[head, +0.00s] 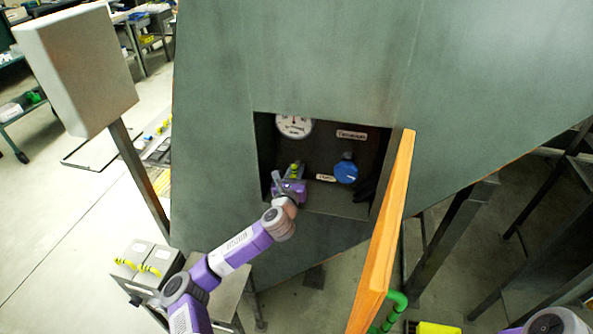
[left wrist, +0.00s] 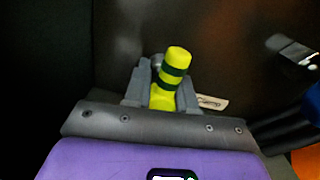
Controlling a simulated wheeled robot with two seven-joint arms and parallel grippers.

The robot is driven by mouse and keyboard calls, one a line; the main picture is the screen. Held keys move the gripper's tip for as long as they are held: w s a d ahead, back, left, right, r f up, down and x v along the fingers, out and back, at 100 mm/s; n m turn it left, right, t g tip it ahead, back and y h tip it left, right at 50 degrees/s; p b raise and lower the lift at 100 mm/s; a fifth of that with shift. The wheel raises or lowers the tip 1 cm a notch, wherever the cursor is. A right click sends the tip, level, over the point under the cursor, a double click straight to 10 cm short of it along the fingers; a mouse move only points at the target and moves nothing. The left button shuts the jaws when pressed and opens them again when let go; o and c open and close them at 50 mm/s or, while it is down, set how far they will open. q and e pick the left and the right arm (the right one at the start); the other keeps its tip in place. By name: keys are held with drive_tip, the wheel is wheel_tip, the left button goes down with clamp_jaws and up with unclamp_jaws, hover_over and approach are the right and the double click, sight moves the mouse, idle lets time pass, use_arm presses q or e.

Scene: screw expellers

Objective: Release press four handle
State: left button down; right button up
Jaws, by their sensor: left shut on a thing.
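The yellow-green handle with dark bands (left wrist: 173,75) stands up between the fingers of my left gripper (left wrist: 160,92) in the left wrist view. In the head view, the left gripper (head: 291,180) is inside the dark recess of the press (head: 228,130). The top of the handle (head: 295,167) shows just above it. The left gripper is shut on the handle. The lower part of the handle is hidden by the gripper. My right gripper is not seen.
In the recess are a round gauge (head: 294,126), a blue knob (head: 345,172) and small labels. An orange door panel (head: 385,240) stands open on the recess's right. A grey box on a post (head: 78,65) stands at left.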

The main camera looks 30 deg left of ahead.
use_arm(q)
drive_tip(key=c, duration=1.8)
unclamp_jaws()
drive_tip(key=n, duration=0.3)
drive_tip(key=shift+n+p, duration=0.4)
drive_tip(key=o, duration=0.3)
drive_tip(key=shift+n+p, duration=0.45)
drive_tip(key=shift+n, duration=1.55)
drive_tip(key=shift+o, duration=0.3)
drive_tip(key=o, duration=0.9)
drive_tip(key=shift+o, duration=0.2)
drive_tip(key=p+v, duration=0.1)
drive_tip(key=v, duration=0.6)
drive_tip(key=shift+s, duration=0.3)
